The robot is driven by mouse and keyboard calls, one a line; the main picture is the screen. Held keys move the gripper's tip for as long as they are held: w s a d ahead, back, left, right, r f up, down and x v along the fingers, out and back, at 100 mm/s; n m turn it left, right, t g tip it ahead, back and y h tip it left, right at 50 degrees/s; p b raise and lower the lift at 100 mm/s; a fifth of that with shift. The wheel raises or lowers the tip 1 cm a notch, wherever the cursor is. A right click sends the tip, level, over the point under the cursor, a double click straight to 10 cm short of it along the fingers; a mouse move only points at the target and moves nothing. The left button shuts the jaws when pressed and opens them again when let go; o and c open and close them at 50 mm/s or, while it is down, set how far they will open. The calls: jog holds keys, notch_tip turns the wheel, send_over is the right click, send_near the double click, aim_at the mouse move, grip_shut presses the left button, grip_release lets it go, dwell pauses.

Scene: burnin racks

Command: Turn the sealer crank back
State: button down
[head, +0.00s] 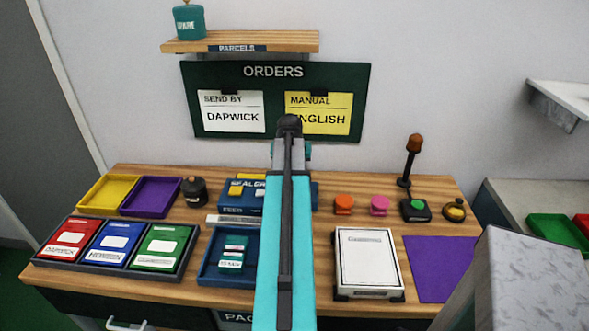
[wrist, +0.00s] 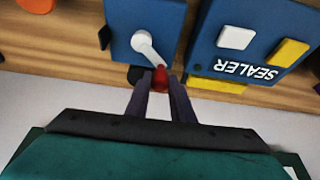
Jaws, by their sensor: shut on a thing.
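In the wrist view my gripper (wrist: 160,88) is shut on the red knob (wrist: 160,77) at the end of the white crank (wrist: 148,48). The crank's pivot is on a blue housing, and its arm slants down and right in this view. The blue sealer block (wrist: 255,35) stands beside it, with its label upside down in this view. In the head view part of the blue sealer (head: 234,202) shows at the middle of the bench.
A blue tray (head: 205,274) with a teal packet stands in front of the sealer. A white booklet (head: 369,262) lies right of my arm, beside a purple mat (head: 440,268). An orange-topped post (head: 411,155) rises at the back right.

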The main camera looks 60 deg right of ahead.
jog(key=n, duration=0.1)
jog(key=a+n+t, duration=0.1)
jog(key=n, duration=0.2)
jog(key=shift+w+a+r+n+t+y, duration=0.1)
jog(key=shift+w+a+n+t+y, duration=0.05)
jog(key=shift+a+n+t+y, duration=0.25)
jog(key=shift+s+a+n+t+y, duration=0.2)
jog(key=shift+a+n+y, duration=0.2)
jog(key=shift+n, duration=0.6)
jog(key=shift+s+a+n+t+y, duration=0.1)
jog(key=shift+a+n+t+y, duration=0.2)
jog(key=shift+n, duration=0.7)
jog(key=shift+a, duration=0.2)
jog(key=c, duration=1.5)
grip_release()
jog(key=shift+c, duration=0.2)
jog(key=shift+s+r, duration=0.2)
jog(key=shift+r, duration=0.15)
jog(key=b+v, duration=0.2)
jog(key=v, duration=1.1)
jog(key=shift+w, duration=0.15)
